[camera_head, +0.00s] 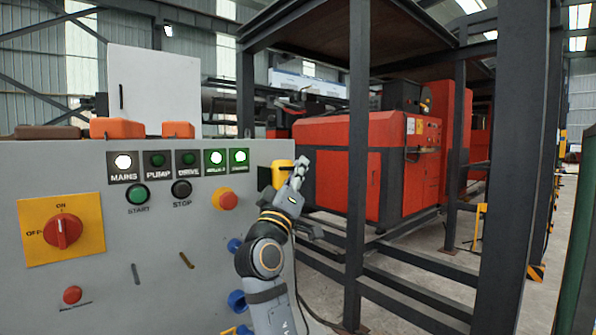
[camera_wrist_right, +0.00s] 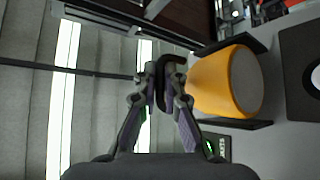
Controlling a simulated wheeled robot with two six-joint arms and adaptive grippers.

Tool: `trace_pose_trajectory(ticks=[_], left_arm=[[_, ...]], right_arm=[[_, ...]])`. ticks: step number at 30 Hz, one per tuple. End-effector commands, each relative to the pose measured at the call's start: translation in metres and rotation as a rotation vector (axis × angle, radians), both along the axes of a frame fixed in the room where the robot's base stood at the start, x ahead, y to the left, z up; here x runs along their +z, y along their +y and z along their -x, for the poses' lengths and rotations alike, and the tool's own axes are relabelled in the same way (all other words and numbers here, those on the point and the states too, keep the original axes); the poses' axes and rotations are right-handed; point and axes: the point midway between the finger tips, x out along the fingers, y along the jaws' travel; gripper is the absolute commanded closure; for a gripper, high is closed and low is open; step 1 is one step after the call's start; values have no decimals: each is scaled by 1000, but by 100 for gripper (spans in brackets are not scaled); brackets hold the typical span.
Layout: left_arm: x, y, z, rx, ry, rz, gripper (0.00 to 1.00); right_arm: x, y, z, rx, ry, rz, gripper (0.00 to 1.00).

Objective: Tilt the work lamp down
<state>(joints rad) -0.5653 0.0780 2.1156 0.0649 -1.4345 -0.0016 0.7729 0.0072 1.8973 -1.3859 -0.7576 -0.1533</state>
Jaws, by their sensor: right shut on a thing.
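The work lamp (camera_head: 282,172) is a yellow round housing at the right end of the grey control panel in the head view. My right gripper (camera_head: 303,165) is raised just right of it. In the right wrist view the yellow lamp (camera_wrist_right: 222,82) sits to the right of my right gripper (camera_wrist_right: 165,85). The gripper's fingers are shut on a dark bar-like handle (camera_wrist_right: 169,60) beside the lamp; the fingers hide part of it. A dark bracket (camera_wrist_right: 235,124) runs along the lamp's side. My left gripper is not in view.
The grey panel (camera_head: 150,235) carries a yellow-backed red switch (camera_head: 62,232), a red stop button (camera_head: 227,200) and several lit indicators. Orange blocks (camera_head: 117,128) lie on top. A dark steel frame post (camera_head: 358,150) stands close right of my arm, before a red machine (camera_head: 335,165).

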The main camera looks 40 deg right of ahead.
Motion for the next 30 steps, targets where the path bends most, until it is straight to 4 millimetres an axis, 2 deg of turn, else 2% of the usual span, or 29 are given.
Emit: trace_pose_trajectory(ticks=[24,25,26,30], left_arm=[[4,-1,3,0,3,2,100],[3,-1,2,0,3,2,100],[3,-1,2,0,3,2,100],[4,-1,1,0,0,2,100]], right_arm=[[-1,0,-1,0,1,-2,100],[-1,0,-1,0,1,-2,88],[-1,0,-1,0,1,-2,84],[-1,0,-1,0,1,-1,81]])
